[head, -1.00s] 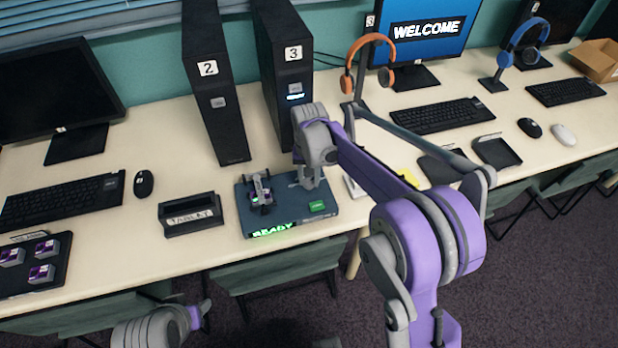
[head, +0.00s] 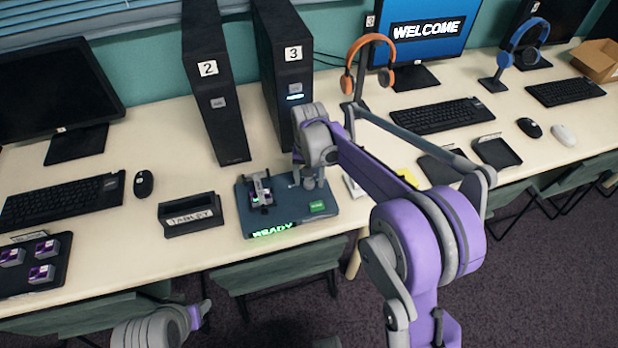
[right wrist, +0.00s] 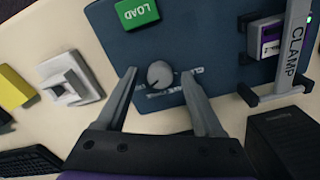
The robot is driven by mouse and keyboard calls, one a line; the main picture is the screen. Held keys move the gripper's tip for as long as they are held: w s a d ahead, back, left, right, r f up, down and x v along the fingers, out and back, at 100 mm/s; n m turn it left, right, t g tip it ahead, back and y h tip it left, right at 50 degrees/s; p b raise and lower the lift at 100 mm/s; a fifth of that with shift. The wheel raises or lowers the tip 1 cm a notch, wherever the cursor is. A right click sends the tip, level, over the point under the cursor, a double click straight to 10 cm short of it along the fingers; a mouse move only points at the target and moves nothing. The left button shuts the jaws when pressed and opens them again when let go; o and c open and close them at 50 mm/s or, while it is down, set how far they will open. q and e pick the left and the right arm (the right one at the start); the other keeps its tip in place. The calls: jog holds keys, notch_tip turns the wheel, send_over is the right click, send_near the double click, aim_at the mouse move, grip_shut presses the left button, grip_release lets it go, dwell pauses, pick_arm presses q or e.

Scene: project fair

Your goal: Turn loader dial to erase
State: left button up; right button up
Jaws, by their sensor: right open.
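The loader (head: 235,205) is a blue-grey box on the table with a lit READY display. In the right wrist view its round grey dial (right wrist: 160,74) sits between my two fingertips; the pointer's setting and the small lettering around it are too unclear to read. My right gripper (right wrist: 158,78) is open around the dial, with no clear contact. In the head view the right gripper (head: 312,180) is over the loader and hides the dial. My left gripper (head: 206,312) seems to show partly at the bottom left, away from the loader; its jaws are unclear.
A green LOAD button (right wrist: 138,12) and a grey clamp (right wrist: 290,55) over a purple cartridge (right wrist: 265,38) are on the loader.

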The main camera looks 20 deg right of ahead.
aim_at(309, 182)
notch_tip(309, 182, up, 11)
jog(key=p, duration=0.1)
dwell(0.3)
dwell(0.4)
jog(key=s+d+r+n+t+p, duration=0.1)
jog(key=s+p, duration=0.3)
jog(key=s, duration=0.9)
jog(key=s+d+r+n+t+p, duration=0.1)
jog(key=s+d+n+t+p, duration=0.1)
jog(key=s, duration=1.2)
jog(key=shift+d+r+n+t+p, duration=0.15)
jog(key=shift+r+n+t+p, duration=0.35)
jog(key=shift+t+p, duration=0.55)
jog(key=shift+f, duration=0.1)
